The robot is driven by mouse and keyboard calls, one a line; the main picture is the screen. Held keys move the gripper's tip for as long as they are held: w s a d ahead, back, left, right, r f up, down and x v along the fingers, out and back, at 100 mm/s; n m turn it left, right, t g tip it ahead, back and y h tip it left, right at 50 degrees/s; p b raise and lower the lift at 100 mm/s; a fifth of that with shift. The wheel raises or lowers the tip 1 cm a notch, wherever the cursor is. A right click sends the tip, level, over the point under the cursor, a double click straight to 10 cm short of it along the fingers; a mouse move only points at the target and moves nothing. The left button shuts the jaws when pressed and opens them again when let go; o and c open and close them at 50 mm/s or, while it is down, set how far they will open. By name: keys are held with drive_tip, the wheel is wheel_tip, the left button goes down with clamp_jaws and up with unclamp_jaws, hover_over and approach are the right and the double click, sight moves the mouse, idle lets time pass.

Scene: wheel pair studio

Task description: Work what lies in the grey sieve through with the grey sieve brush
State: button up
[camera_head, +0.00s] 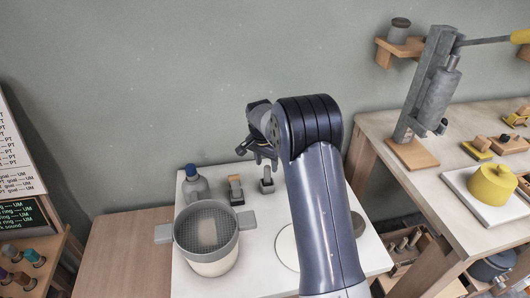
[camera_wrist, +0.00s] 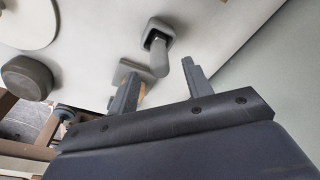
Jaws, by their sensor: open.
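The grey sieve (camera_head: 205,222) rests on a round pale container on the white board, and a light patch of material lies in its mesh. A small upright grey tool (camera_head: 267,181), seemingly the grey sieve brush, stands behind and right of the sieve. My gripper (camera_head: 262,157) is open and empty, just above and beside this tool. In the wrist view, my two fingers (camera_wrist: 160,84) are apart. Beyond them are a grey piece with a rounded handle (camera_wrist: 158,50) and a flat grey block (camera_wrist: 130,71), partly hidden by a finger. I cannot tell which is the brush there.
A blue-capped bottle (camera_head: 195,184) and an orange-and-grey tool (camera_head: 236,190) stand near the sieve. A pale disc (camera_head: 285,247) lies on the white board, partly behind my arm. A bench with a lever press (camera_head: 432,90) and a yellow pot (camera_head: 492,186) is at right.

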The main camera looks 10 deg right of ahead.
sight(267, 167)
drive_tip(key=shift+w+d+f, duration=0.1)
drive_tip(key=shift+d+f, duration=0.05)
drive_tip(key=shift+f, duration=0.85)
drive_tip(key=shift+w+d+f, duration=0.1)
drive_tip(key=shift+f, duration=0.85)
drive_tip(key=shift+c, duration=0.2)
drive_tip(key=c, duration=0.9)
drive_tip(key=o, duration=0.6)
drive_tip(key=shift+c, duration=0.2)
drive_tip(key=shift+r, duration=0.2)
drive_tip(key=shift+r, duration=0.2)
drive_tip(key=shift+c, duration=0.4)
